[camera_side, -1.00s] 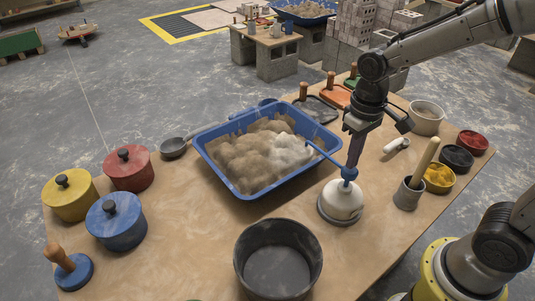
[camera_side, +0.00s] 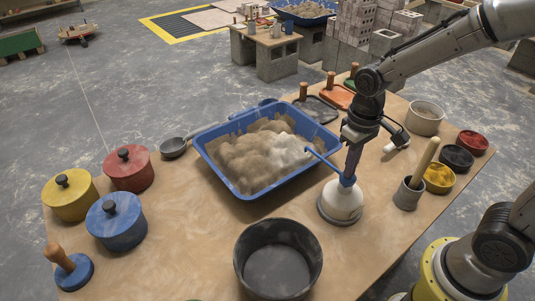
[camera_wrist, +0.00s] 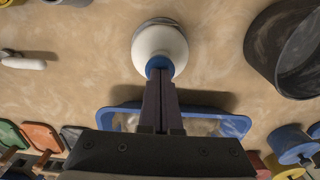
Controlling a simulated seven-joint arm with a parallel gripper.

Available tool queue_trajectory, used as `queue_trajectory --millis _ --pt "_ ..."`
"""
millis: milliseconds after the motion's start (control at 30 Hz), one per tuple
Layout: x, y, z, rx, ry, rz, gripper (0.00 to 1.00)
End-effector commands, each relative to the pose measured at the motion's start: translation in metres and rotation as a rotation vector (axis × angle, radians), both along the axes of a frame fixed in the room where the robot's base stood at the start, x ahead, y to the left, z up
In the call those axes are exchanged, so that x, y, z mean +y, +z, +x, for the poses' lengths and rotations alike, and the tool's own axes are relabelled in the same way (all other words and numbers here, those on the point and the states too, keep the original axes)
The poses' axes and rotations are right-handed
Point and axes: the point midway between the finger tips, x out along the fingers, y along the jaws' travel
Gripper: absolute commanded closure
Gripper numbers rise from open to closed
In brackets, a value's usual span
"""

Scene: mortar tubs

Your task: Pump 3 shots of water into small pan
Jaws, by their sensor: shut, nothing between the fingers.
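A white pump bottle (camera_side: 342,203) with a blue pump head stands upright on the table, in a grey ring at its base. Its blue spout (camera_side: 322,160) points up and left over the blue tub's edge. My gripper (camera_side: 347,176) is shut, pointing down with its fingertips on the pump head. The wrist view also shows the bottle (camera_wrist: 160,45) just beyond my closed fingertips (camera_wrist: 160,74). A small dark pan with a handle (camera_side: 173,147) lies left of the tub. A larger dark round pot (camera_side: 278,266) stands in front. Any water is not visible.
The blue tub (camera_side: 225,178) holds brown and pale heaps. Red, yellow and blue lidded pots (camera_side: 117,222) stand at left. A grey cup with a stick (camera_side: 408,195) and small coloured bowls (camera_side: 439,180) stand at right. Table between the blue pot and dark pot is clear.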

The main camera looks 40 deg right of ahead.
Motion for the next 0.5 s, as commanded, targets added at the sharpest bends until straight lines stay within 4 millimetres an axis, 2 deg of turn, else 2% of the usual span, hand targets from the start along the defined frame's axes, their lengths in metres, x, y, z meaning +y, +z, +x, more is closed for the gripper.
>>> queue_trajectory --millis 167,500 --pt "0.000 0.000 0.000 0.002 0.000 0.000 1.00" --pt "0.000 0.017 0.000 0.000 0.000 0.000 1.00"
